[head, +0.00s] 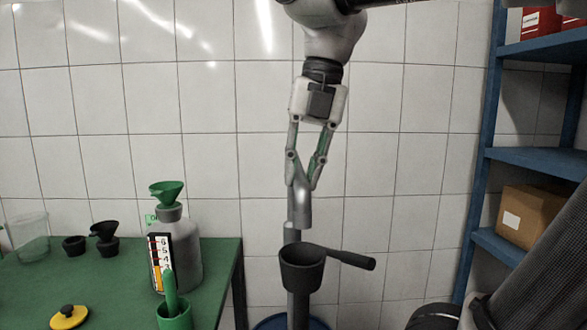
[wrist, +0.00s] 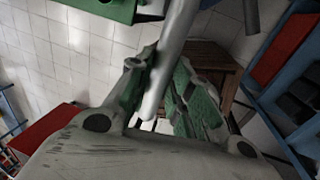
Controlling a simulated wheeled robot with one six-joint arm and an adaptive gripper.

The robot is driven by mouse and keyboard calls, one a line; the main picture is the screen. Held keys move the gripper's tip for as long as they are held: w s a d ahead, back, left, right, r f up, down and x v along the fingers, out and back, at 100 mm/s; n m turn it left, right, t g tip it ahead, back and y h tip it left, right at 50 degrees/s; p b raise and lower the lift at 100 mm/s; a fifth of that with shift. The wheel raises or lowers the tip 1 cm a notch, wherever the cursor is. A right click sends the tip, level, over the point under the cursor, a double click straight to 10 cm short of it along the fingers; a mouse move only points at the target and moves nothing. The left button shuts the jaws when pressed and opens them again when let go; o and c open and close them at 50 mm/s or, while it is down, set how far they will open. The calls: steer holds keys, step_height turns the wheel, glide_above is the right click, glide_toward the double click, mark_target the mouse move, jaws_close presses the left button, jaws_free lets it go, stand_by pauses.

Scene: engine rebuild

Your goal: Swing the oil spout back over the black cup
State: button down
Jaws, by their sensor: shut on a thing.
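My gripper (head: 302,186) points down in the middle of the head view and is shut on the grey metal oil spout (head: 299,212). In the wrist view, the green-padded fingers of my gripper (wrist: 160,88) lie on both sides of the grey spout tube (wrist: 172,50). The black cup (head: 302,275) is below the spout in the head view, with a black handle (head: 351,260) sticking out to the right.
A green table (head: 110,300) at the left bears a grey bottle (head: 187,255) with a green funnel (head: 167,192), a green cup (head: 175,318), black cups and a yellow-black cap (head: 68,317). A blue shelf (head: 480,190) with a cardboard box (head: 528,222) stands at the right.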

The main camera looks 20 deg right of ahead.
steer(key=shift+d, duration=0.15)
steer(key=c, duration=1.3)
jaws_free()
steer(key=shift+d, duration=0.15)
steer(key=shift+r, duration=0.15)
steer(key=shift+r, duration=0.35)
step_height(320, 180, up, 11)
steer(key=d, duration=0.2)
steer(key=shift+s, duration=0.4)
steer(key=shift+d+f, duration=0.1)
steer(key=shift+f, duration=0.1)
